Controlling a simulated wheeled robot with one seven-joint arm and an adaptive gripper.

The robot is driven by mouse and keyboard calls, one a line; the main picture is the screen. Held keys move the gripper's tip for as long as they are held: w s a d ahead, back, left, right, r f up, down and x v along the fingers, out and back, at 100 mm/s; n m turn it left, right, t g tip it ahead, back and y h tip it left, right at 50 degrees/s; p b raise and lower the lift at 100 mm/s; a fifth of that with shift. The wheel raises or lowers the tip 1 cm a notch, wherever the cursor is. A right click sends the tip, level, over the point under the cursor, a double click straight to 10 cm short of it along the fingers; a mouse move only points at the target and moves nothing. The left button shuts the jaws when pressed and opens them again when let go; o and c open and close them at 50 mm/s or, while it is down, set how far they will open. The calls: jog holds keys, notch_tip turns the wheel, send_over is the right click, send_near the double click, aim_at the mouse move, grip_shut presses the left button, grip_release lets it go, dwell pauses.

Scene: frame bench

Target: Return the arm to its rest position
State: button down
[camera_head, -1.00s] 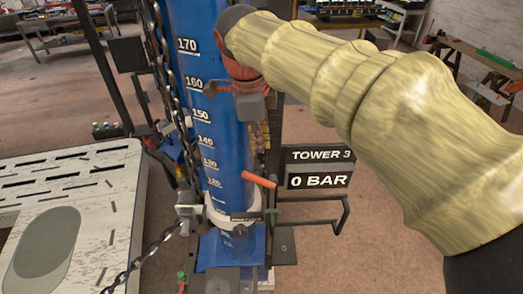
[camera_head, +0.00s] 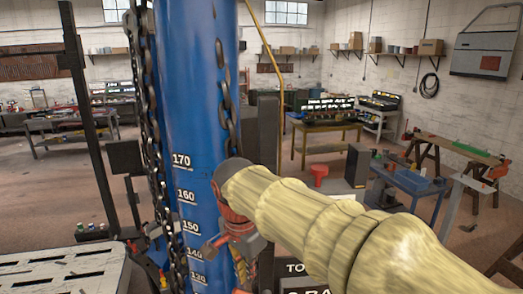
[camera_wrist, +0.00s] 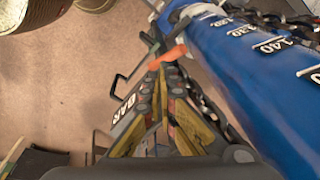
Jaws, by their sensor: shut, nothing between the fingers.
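My arm, in a pale yellow ribbed sleeve (camera_head: 300,225), reaches in from the lower right of the head view to just in front of the blue tower. My gripper (camera_wrist: 158,68) shows in the wrist view with its two fingers together and nothing between them. An orange handle (camera_wrist: 173,54) appears just beyond the fingertips; I cannot tell whether they touch it. The blue tower (camera_head: 195,90) with white height marks stands upright and also fills the upper right of the wrist view (camera_wrist: 240,75). In the head view the fingers are hard to make out.
Black chains (camera_head: 152,120) hang beside the tower. A slotted pale platform (camera_head: 60,270) is at lower left. Benches, including a yellow-legged table (camera_head: 325,127) and a blue bench (camera_head: 410,180), stand farther back.

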jog(key=s+d+f+n+t+b, duration=0.1)
jog(key=s+d+f+n+b, duration=0.2)
jog(key=s+d+f+b, duration=0.3)
jog(key=s+d+f+n+t+b, duration=0.1)
jog(key=s+d+f+n+b, duration=0.1)
jog(key=s+d+f+b, duration=0.4)
jog(key=s+d+f+n+t+b, duration=0.1)
jog(key=s+d+f+n+b, duration=0.2)
jog(key=s+d+f+b, duration=0.4)
jog(key=d+f+b, duration=0.3)
jog(key=f+b, duration=0.5)
jog(key=f, duration=0.5)
jog(key=shift+d+f+n+t, duration=0.15)
jog(key=shift+d+n+t, duration=0.05)
jog(key=shift+n+t, duration=0.1)
jog(key=c, duration=2.5)
grip_release()
jog(key=shift+c, duration=0.2)
